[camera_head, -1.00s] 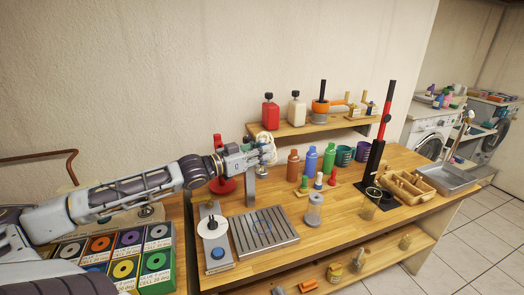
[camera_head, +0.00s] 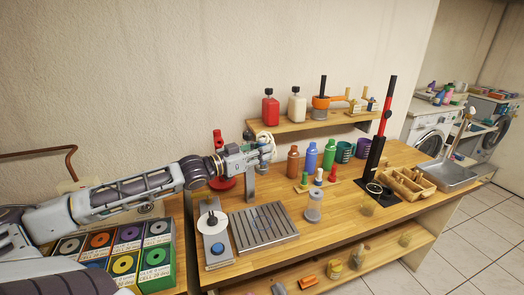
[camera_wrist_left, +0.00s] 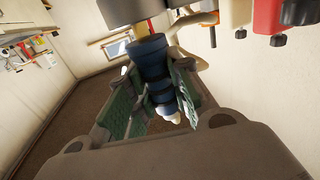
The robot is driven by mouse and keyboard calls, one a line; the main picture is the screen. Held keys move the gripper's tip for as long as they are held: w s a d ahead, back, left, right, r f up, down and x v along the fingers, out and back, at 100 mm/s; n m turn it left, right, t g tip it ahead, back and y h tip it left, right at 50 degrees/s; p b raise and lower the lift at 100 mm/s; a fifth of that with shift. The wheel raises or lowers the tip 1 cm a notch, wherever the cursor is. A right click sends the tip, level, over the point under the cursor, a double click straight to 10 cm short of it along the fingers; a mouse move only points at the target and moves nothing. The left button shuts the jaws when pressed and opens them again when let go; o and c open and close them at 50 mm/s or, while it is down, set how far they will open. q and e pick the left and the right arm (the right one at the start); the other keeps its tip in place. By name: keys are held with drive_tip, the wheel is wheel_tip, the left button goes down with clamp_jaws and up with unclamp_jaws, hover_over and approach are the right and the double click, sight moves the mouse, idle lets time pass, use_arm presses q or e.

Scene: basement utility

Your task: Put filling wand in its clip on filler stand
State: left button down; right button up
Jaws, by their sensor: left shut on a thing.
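My left gripper (camera_head: 263,151) is at the back of the bench, in front of the wall. In the left wrist view its green-padded fingers (camera_wrist_left: 155,98) are shut around a dark blue banded grip, which I take to be the filling wand (camera_wrist_left: 150,65). A pale tip shows below the grip. In the head view the hand mostly hides the wand. A grey upright (camera_head: 250,186), likely part of the filler stand, rises just below the hand, with a pale coiled hose (camera_head: 267,138) beside it. The clip cannot be made out. My right gripper is not in view.
A slotted drip tray (camera_head: 265,227) and a grey base with a white disc (camera_head: 213,224) lie in front. A red stand (camera_head: 219,160) is left of the hand. Bottles (camera_head: 293,161) stand to the right, below a shelf (camera_head: 310,129). Colored reels (camera_head: 128,236) fill the left.

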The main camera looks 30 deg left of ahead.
use_arm(q)
drive_tip(key=shift+f+b, duration=0.3)
drive_tip(key=shift+f, duration=0.4)
drive_tip(key=c, duration=1.2)
unclamp_jaws()
drive_tip(key=shift+r, duration=0.25)
drive_tip(key=shift+r, duration=4.65)
